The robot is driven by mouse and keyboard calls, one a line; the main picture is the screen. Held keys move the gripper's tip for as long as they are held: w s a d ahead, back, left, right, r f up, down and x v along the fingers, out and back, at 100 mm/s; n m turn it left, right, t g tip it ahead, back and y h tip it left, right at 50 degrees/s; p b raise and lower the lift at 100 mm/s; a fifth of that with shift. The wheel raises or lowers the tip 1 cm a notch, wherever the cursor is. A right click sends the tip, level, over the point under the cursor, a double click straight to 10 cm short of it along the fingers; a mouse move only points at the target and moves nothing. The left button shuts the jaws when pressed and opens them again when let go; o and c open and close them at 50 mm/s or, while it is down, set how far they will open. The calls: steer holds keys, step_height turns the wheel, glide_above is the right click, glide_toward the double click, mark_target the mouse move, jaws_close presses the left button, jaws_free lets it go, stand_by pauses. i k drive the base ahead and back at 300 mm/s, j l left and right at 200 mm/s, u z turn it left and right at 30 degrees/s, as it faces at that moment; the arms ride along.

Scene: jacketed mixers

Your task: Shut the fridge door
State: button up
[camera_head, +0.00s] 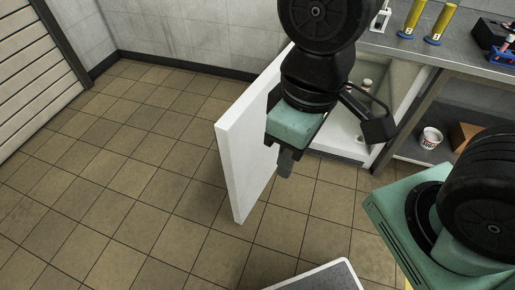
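The white fridge door (245,160) stands wide open as an upright slab, jutting from under the counter onto the tiled floor. The open white fridge (342,138) is behind and to the right, with small items partly visible inside. My gripper (285,162) points down in front of the door's right-hand face in the picture and covers part of it. Whether it touches the door I cannot tell. The fingers appear dark and close together from this angle, and their gap is hidden. My wrist and arm hide the door's hinge area and part of the fridge.
A grey counter (450,50) above the fridge holds yellow cylinders (441,24) and a dark box (490,32). A white tub (430,138) and a brown box (463,136) sit on the shelf below. The tiled floor left of the door is clear.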

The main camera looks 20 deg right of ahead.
mark_target(248, 165)
steer(key=i+j+z, duration=0.15)
steer(key=j+z, duration=0.2)
steer(key=j, duration=0.3)
steer(key=j+z, duration=0.35)
steer(key=j, duration=0.3)
steer(key=j+z, duration=0.35)
steer(key=j, duration=0.35)
steer(key=i+j+z, duration=0.2)
steer(key=j, duration=0.15)
steer(key=i+j+z, duration=0.1)
steer(key=j+z, duration=0.15)
steer(key=j, duration=0.15)
steer(key=i+j+z, duration=0.2)
steer(key=j, duration=0.2)
steer(key=k+j+u, duration=0.75)
steer(key=u, duration=0.15)
